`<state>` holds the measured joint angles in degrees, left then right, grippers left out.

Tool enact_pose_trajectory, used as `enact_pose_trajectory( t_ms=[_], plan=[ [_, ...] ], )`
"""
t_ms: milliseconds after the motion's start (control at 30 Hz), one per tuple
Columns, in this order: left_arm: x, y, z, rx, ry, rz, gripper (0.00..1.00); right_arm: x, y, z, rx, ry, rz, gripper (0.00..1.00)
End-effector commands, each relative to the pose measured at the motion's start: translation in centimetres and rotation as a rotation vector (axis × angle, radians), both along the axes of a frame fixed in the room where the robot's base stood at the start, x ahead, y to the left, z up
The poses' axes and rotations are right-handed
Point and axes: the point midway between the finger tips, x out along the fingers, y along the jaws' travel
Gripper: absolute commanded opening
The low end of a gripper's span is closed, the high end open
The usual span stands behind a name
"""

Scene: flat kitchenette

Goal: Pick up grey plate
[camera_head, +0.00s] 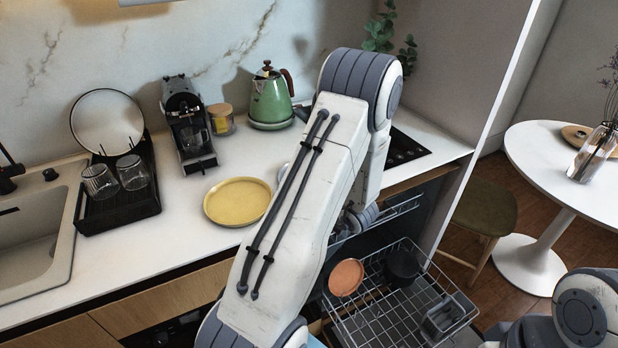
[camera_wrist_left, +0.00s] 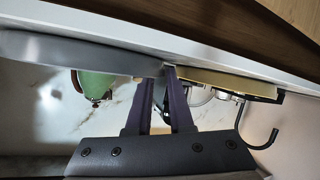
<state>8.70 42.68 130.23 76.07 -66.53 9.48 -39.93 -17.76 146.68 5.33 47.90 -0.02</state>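The grey plate is mostly hidden behind my left arm in the head view; a small grey sliver (camera_head: 282,173) shows at the arm's left edge, on the counter. In the left wrist view, which is upside down, a long grey rim (camera_wrist_left: 80,52) seen edge-on, apparently this plate, reaches to my left fingertips (camera_wrist_left: 166,72). The fingers point at the counter, with the plate's end at their tips. I cannot tell whether they hold it. My left gripper is hidden in the head view. My right gripper is not in view; only part of that arm shows at bottom right.
A yellow plate (camera_head: 237,202) lies on the counter (camera_head: 150,245) to the left. A green kettle (camera_head: 271,100), a coffee machine (camera_head: 188,125) and a dish rack (camera_head: 120,205) with glasses stand behind and left. An open dishwasher rack (camera_head: 385,312) is at lower right.

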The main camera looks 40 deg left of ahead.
Motion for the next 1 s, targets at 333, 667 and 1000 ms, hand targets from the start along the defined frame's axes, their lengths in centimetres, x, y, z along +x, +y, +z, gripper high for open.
enact_pose_trajectory(
  t_ms=[333, 667, 1000],
  plan=[
    [0.17, 0.93, -0.44, 0.000, 0.000, -0.002, 0.20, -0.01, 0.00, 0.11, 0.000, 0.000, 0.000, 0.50],
    [0.16, 0.90, -0.43, 0.000, 0.000, -0.002, 0.00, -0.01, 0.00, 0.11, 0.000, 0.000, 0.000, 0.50],
    [0.14, 0.89, -0.44, -0.002, 0.001, -0.002, 0.00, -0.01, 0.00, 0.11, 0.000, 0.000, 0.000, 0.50]
  ],
)
